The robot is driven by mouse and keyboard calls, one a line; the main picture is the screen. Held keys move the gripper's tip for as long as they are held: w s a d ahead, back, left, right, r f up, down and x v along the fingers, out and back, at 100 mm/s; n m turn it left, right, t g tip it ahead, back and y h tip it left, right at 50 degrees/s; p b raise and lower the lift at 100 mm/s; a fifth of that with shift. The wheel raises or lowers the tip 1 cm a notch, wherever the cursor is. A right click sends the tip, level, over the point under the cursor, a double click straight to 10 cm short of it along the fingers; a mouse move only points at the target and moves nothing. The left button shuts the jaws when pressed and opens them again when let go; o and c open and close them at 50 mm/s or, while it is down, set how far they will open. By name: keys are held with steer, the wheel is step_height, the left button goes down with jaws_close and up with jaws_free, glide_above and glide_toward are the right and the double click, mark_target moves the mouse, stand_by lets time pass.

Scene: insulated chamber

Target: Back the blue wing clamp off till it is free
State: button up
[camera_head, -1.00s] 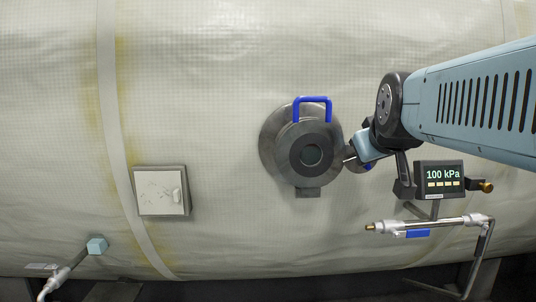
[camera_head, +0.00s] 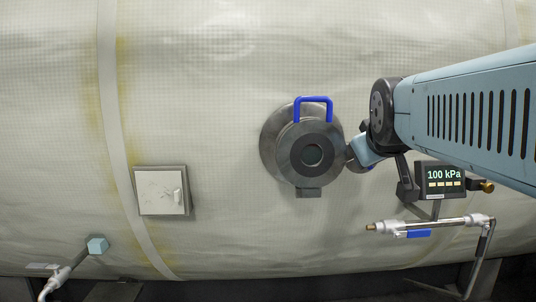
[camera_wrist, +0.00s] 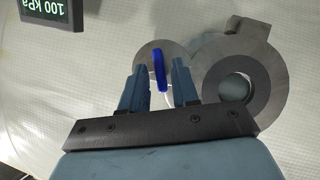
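The blue wing clamp (camera_wrist: 160,70) shows in the wrist view as an upright blue wing in front of a round grey disc. It is beside the round grey hatch (camera_wrist: 236,86). My gripper (camera_wrist: 158,64) is open, with one finger on each side of the wing and a gap on both sides. In the head view my gripper (camera_head: 361,153) is at the right edge of the hatch (camera_head: 311,155) and hides most of the clamp.
A blue handle (camera_head: 313,101) stands out at the hatch's top. A gauge reading 100 kPa (camera_head: 443,177) and a pipe with a blue lever (camera_head: 418,234) are below my arm. A wall box (camera_head: 162,191) is at left, with clear wall between.

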steer(key=shift+s, duration=2.75)
steer(key=shift+o, duration=0.2)
steer(key=shift+w+d+f+n+t+y, duration=0.15)
steer(key=shift+w+t, duration=0.3)
steer(key=shift+w, duration=0.5)
steer(key=shift+w+a+n+t+y, duration=0.1)
steer(key=shift+w+n+t+y, duration=0.3)
steer(key=shift+w, duration=0.6)
steer(key=shift+w+d+f+m+t+y, duration=0.1)
steer(key=shift+w+t, duration=0.45)
steer(key=shift+w, duration=0.4)
steer(key=shift+c, duration=0.5)
jaws_close()
